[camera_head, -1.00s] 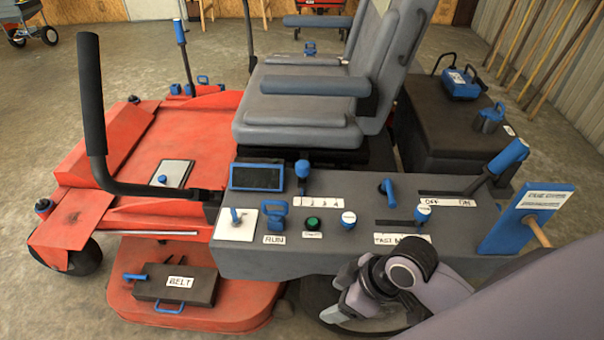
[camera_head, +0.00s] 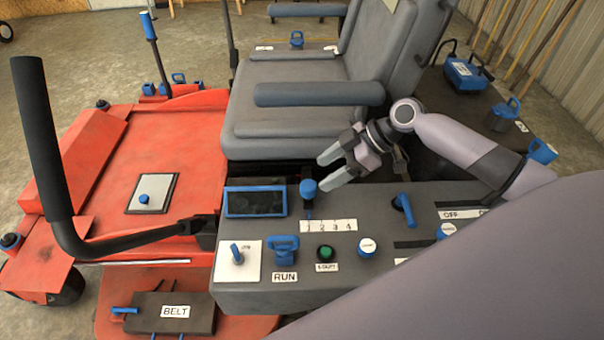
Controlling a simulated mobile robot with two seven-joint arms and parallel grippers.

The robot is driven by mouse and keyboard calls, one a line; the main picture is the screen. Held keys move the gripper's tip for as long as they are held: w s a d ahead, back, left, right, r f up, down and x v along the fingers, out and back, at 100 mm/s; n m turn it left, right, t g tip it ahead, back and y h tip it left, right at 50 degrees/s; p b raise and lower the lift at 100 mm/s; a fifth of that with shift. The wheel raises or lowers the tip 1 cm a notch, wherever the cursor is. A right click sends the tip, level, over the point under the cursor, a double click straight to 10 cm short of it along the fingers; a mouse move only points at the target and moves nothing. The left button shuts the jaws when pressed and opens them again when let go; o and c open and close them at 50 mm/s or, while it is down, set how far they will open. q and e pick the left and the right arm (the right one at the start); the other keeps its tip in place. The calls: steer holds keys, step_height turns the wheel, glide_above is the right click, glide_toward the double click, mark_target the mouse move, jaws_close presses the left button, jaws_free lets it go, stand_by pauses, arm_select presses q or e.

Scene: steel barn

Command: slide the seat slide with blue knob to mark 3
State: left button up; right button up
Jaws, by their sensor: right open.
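The seat slide's blue knob (camera_head: 308,188) stands upright on a dark stem at the rear of the grey console (camera_head: 375,225). Its stem lines up with about mark 1 on the white strip (camera_head: 329,226) numbered 1 to 4. My right gripper (camera_head: 324,173) is open and empty. Its fingers point left, with their tips just to the right of the knob and close to it; I cannot tell whether they touch. The slot beside the stem is partly hidden. My left gripper is out of view.
A small screen (camera_head: 255,202) stands left of the knob. A blue lever (camera_head: 403,208) is to the right. The RUN handle (camera_head: 284,249), green button (camera_head: 325,253) and white-topped knob (camera_head: 367,247) sit in front. The seat's armrest (camera_head: 318,93) is behind my gripper.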

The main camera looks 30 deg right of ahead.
mark_target(309, 184)
steer(key=x, duration=0.6)
steer(key=shift+a+f, duration=0.15)
steer(key=shift+a, duration=0.1)
steer(key=shift+s, duration=0.1)
